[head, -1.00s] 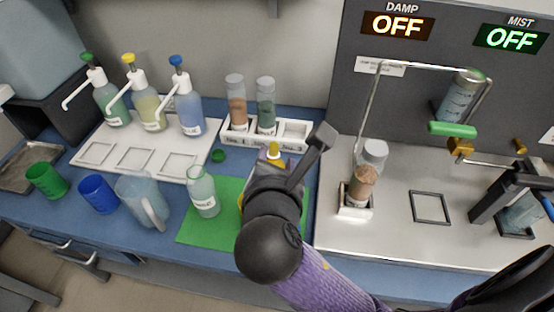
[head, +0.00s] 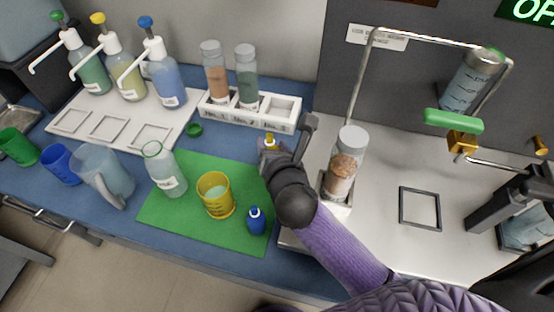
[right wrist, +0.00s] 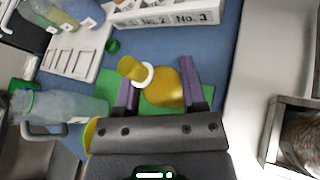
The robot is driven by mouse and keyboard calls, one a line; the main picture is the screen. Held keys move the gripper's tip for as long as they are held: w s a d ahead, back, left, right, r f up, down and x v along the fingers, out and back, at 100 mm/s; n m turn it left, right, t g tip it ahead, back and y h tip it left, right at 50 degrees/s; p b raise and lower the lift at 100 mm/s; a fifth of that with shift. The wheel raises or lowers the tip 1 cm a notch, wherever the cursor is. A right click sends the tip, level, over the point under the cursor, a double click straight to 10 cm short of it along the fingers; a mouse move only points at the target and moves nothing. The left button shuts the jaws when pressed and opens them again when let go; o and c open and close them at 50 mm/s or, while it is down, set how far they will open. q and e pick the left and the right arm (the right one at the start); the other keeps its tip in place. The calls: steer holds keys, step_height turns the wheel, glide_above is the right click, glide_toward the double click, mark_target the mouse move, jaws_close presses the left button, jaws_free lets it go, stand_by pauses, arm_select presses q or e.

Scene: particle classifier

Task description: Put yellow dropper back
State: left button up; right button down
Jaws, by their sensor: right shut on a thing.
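The yellow dropper (right wrist: 165,87) is a small yellow bottle with a white collar, between the purple fingers of my right gripper (right wrist: 159,84) in the right wrist view. In the head view only its yellow top (head: 270,141) shows clearly; the gripper (head: 268,152) hides the rest. The gripper is shut on it at the right edge of the green mat (head: 185,222). On the mat stand a blue dropper (head: 256,221), a yellow cup (head: 215,206) holding pale liquid and a clear labelled bottle (head: 165,172). My left gripper is not in view.
A white rack (head: 245,117) behind the mat holds two tubes, and its right slot is empty. Pump bottles stand at the back left; a clear jug (head: 105,178) and cups are at left. A filled tube in a stand (head: 343,172) is close right of my arm.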

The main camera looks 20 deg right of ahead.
step_height(320, 180, down, 4)
steer(key=shift+f+b, duration=0.1)
steer(key=shift+b, duration=0.8)
step_height(320, 180, down, 3)
steer(key=shift+f+b, duration=0.2)
steer(key=shift+b, duration=0.9)
steer(key=shift+r, duration=0.1)
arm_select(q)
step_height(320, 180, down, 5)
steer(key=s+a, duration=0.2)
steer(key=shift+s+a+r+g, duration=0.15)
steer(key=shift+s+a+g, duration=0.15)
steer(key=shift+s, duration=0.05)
